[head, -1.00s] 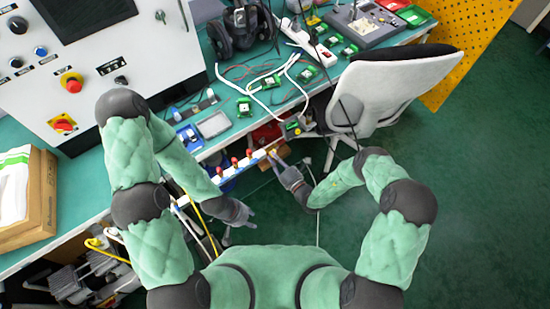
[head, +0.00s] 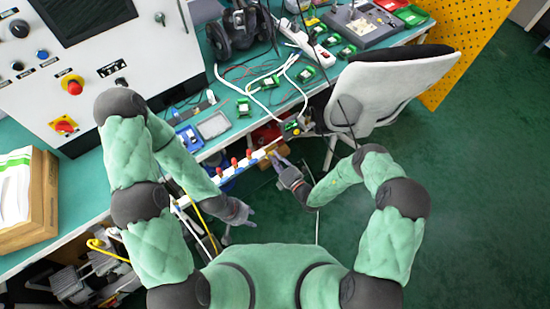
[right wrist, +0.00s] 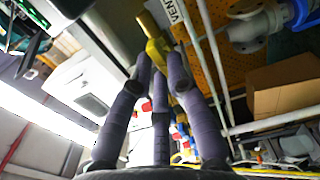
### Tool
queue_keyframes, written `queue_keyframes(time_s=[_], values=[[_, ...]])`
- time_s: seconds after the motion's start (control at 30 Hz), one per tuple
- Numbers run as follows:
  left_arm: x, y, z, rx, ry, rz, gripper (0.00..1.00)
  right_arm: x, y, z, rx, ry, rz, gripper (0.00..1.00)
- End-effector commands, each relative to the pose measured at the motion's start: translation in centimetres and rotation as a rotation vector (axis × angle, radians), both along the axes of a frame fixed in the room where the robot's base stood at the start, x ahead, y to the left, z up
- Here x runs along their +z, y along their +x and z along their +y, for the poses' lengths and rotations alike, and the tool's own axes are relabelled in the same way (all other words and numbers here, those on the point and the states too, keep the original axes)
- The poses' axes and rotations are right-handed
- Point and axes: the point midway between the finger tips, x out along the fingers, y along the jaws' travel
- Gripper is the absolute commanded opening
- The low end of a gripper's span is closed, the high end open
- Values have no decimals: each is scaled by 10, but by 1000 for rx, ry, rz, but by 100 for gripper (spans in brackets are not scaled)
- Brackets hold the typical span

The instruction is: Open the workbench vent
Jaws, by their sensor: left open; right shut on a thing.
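The workbench vent has a yellow handle (right wrist: 157,42) beside a white label (right wrist: 177,10) reading VENT in the right wrist view. My right gripper (right wrist: 160,65) is shut on this yellow handle, with its grey fingers around the handle's lower end. In the head view my right gripper (head: 276,158) is at the right end of the pipe row under the bench's front edge. The handle is small there and partly covered by the fingers. My left gripper (head: 250,217) is open and empty, below and left of the right one, apart from the pipe row.
Several red valve handles (head: 234,163) stand along the pipe row left of my right gripper. A white chair (head: 385,92) stands close on the right. The green workbench (head: 195,102) carries cables, circuit boards and a control panel (head: 110,60). Open floor (head: 480,200) lies at the right.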

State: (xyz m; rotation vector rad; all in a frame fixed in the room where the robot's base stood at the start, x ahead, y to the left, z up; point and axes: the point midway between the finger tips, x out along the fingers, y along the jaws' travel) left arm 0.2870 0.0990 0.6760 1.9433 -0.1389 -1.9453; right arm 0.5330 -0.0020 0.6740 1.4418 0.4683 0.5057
Motion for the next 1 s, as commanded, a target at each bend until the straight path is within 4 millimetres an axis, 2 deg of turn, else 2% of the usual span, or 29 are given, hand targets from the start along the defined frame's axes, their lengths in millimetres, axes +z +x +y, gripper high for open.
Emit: queue_keyframes(time_s=[0.27, 0.73, 0.77, 0.83, 1.0], values=[[1, 0, 0, 0, 0, 0, 41, -1, -1, 0, 0, 64, 50, 0], [1, 0, 0, 0, 0, 0, 41, -2, -1, 0, -1, 74, 58, 0], [1, 0, 0, 0, 0, 0, 41, -2, -1, 0, -1, 74, 58, 20], [1, 0, 0, 0, 0, 0, 41, -2, -1, 0, -1, 74, 58, 40], [1, 0, 0, 0, 0, 0, 41, -1, 0, 0, -1, 73, 56, 41]])
